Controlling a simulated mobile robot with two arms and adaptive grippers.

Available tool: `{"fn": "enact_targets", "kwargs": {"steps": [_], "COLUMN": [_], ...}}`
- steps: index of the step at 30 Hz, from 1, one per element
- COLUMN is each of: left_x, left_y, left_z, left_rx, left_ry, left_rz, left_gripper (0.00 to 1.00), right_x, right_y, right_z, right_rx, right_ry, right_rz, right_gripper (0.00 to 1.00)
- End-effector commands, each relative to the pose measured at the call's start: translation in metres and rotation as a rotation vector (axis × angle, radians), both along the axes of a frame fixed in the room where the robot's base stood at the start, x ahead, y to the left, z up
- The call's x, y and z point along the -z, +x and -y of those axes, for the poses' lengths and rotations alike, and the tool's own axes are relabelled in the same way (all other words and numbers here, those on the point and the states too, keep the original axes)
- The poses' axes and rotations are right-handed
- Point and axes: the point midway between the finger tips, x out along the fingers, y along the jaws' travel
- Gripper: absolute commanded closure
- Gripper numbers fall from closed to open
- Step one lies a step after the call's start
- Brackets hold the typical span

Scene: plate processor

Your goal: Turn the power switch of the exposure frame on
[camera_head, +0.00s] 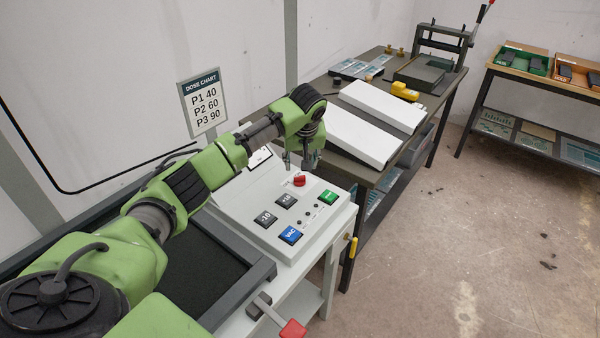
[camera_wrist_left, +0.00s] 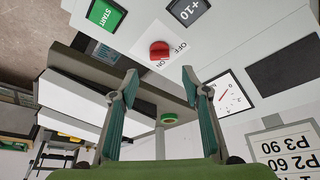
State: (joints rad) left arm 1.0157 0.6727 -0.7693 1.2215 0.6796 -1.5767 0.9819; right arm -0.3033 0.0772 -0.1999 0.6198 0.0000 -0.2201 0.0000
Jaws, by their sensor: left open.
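In the left wrist view the red knob (camera_wrist_left: 159,50) sits on a white label marked OFF and ON. I cannot tell which mark it points to. My left gripper (camera_head: 306,163) hangs just above and behind the knob in the head view. In the left wrist view my left gripper (camera_wrist_left: 160,78) is open, with its two fingers apart and nothing between them. The knob shows beyond the fingertips, roughly centred between them. My right gripper is not in view.
The panel also has a green START button (camera_head: 327,197), a blue VAC button (camera_head: 290,235), black buttons (camera_head: 265,218) and a dial gauge (camera_wrist_left: 228,95). A dose chart sign (camera_head: 203,103) stands behind. A red-ended lever (camera_head: 292,328) sticks out in front. A dark table (camera_head: 360,175) stands beyond.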

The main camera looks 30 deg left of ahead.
Motion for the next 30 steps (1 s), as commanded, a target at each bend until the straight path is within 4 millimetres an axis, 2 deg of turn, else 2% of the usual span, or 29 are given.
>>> {"fn": "enact_targets", "kwargs": {"steps": [6, 12, 18, 26, 29, 30], "left_x": [0.041, 0.063, 0.072, 0.073, 0.073, 0.073], "left_y": [0.012, 0.020, 0.023, 0.023, 0.023, 0.023], "left_z": [-0.011, -0.016, -0.019, -0.019, -0.019, -0.019], "left_rx": [0.000, 0.001, 0.002, 0.002, 0.002, 0.002], "left_ry": [0.000, 0.001, 0.001, 0.001, 0.001, 0.001], "left_rz": [-0.004, -0.002, 0.000, 0.001, 0.001, 0.000], "left_gripper": [0.57, 0.57, 0.57, 0.57, 0.78, 0.88], "right_x": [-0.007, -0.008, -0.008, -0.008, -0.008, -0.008], "right_y": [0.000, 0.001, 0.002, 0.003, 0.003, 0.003], "right_z": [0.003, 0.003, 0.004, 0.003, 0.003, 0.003], "right_rx": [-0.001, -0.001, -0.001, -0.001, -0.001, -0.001], "right_ry": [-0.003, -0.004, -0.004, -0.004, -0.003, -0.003], "right_rz": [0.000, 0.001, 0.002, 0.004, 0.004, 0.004], "right_gripper": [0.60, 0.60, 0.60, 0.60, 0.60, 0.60]}}
